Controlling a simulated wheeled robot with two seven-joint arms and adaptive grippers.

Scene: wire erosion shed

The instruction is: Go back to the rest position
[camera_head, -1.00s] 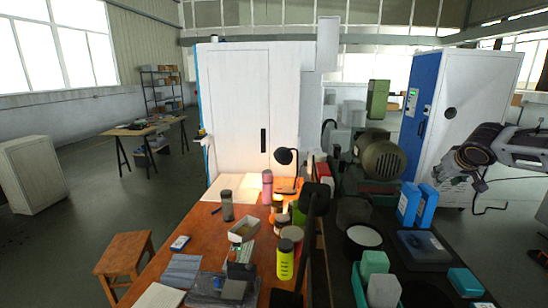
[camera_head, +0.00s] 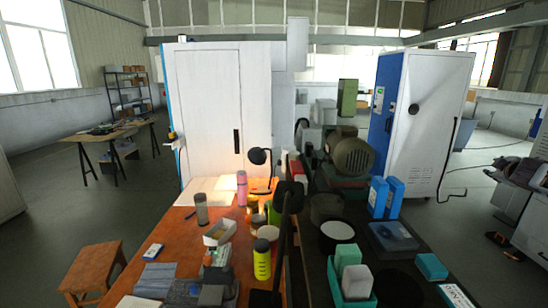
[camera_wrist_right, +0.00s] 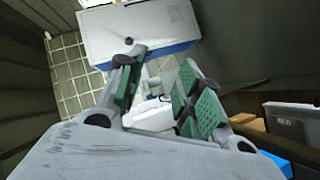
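My right gripper (camera_wrist_right: 160,68) shows in the right wrist view. Its two fingers, with green pads, stand apart, and I see nothing held between them. It points toward a white and blue cabinet-like body (camera_wrist_right: 135,32) at the top of that view. I cannot make out my right gripper in the head view. My left gripper is in neither view.
An orange-brown bench (camera_head: 180,238) holds bottles, a box and a black lamp (camera_head: 260,156). A blue and white cabinet (camera_head: 430,110) stands behind. Open floor (camera_head: 450,225) lies to the right.

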